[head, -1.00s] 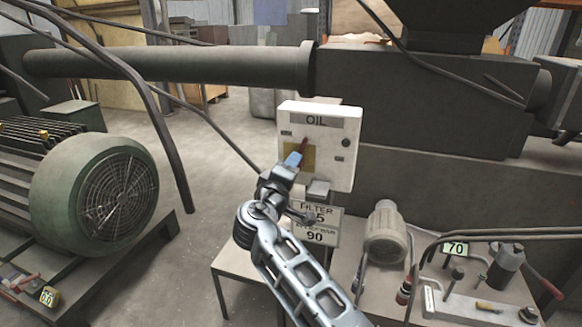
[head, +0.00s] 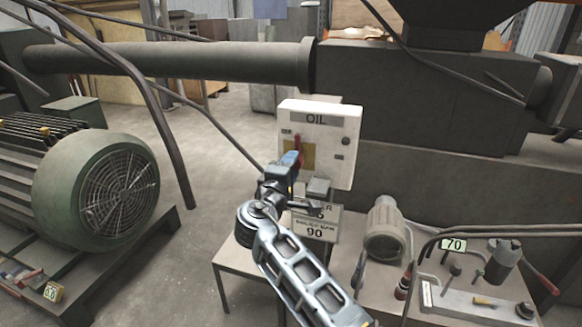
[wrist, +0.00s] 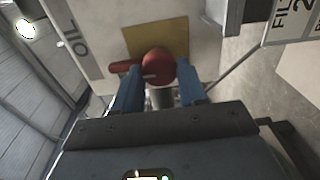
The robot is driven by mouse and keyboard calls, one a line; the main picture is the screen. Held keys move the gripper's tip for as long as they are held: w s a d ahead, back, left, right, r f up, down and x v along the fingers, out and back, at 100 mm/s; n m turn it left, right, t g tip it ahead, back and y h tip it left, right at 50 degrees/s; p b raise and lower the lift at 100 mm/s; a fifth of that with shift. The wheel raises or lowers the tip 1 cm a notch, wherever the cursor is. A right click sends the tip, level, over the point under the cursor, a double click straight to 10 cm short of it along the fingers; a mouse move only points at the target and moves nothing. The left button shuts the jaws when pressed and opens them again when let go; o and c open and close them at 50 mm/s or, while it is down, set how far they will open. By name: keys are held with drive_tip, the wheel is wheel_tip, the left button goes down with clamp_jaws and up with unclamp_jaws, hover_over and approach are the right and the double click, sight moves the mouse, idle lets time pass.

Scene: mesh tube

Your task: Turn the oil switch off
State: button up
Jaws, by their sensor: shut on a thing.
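The oil switch is a white box (head: 343,150) labelled OIL, with a yellow plate and a red handle (head: 297,144) on its front. My gripper (head: 291,160) is at the box's front, over the lower part of the handle. In the wrist view, my blue fingertips (wrist: 162,90) stand on both sides of the rounded red end of the handle (wrist: 158,65) and are shut on it. A red arm of the handle reaches left across the box's face. The fingers hide part of the handle in the head view.
A filter sign (head: 316,222) hangs just below the box, close to my wrist. A green motor (head: 95,190) stands at the left. A bench at the lower right holds a small beige motor (head: 385,228) and tools. A thick dark pipe (head: 180,63) runs behind.

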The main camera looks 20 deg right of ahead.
drive_tip(key=o, duration=1.1)
drive_tip(key=shift+c, duration=0.2)
drive_tip(key=v, duration=0.7)
drive_tip(key=shift+s+a+b, duration=0.25)
drive_tip(key=shift+s+b, duration=0.05)
drive_tip(key=shift+b, duration=0.15)
